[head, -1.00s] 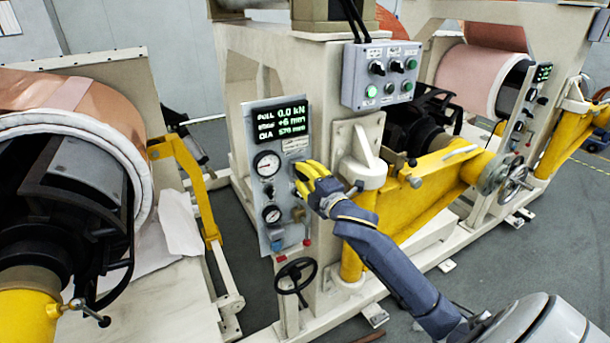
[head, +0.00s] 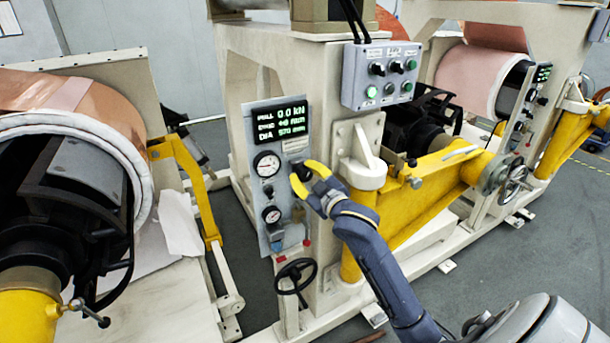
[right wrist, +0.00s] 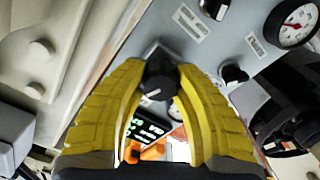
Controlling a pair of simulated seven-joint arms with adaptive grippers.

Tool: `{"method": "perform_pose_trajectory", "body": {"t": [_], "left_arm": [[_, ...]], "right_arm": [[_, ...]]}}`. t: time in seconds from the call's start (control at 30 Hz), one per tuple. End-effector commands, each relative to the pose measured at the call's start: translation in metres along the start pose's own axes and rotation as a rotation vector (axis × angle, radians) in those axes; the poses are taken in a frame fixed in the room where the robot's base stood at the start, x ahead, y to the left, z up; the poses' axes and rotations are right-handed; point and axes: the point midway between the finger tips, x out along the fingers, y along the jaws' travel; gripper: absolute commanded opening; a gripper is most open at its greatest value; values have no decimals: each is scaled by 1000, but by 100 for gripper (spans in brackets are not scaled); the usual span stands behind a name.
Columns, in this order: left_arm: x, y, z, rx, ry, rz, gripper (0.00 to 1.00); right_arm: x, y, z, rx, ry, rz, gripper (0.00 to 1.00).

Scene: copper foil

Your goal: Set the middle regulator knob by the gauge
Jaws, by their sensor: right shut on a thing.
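The grey regulator panel (head: 248,185) stands on the cream machine frame, with an upper gauge (head: 267,163) and a lower gauge (head: 271,214). My right gripper (head: 303,176) is at the panel's right side, beside the upper gauge. In the right wrist view, my right gripper (right wrist: 160,82) is shut on a black knob (right wrist: 158,90), one yellow finger on each side. Another black knob (right wrist: 235,73) and a white-faced gauge (right wrist: 298,20) show to the right there. The fingers partly cover the held knob in the head view. My left gripper is out of view.
A lit readout (head: 280,121) tops the panel, and a black handwheel (head: 295,277) sits below. A grey button box (head: 383,75) hangs at upper right. A yellow arm (head: 430,205) of the machine lies close to my right forearm. A copper roll (head: 85,100) is at left.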

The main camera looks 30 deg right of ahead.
Motion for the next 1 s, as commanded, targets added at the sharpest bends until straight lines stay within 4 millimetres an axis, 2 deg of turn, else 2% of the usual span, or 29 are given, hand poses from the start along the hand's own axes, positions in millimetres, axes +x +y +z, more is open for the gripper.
{"method": "perform_pose_trajectory", "body": {"t": [1.0], "left_arm": [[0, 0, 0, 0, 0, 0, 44]], "right_arm": [[0, 4, -4, 970, 12, -1, 0]]}}
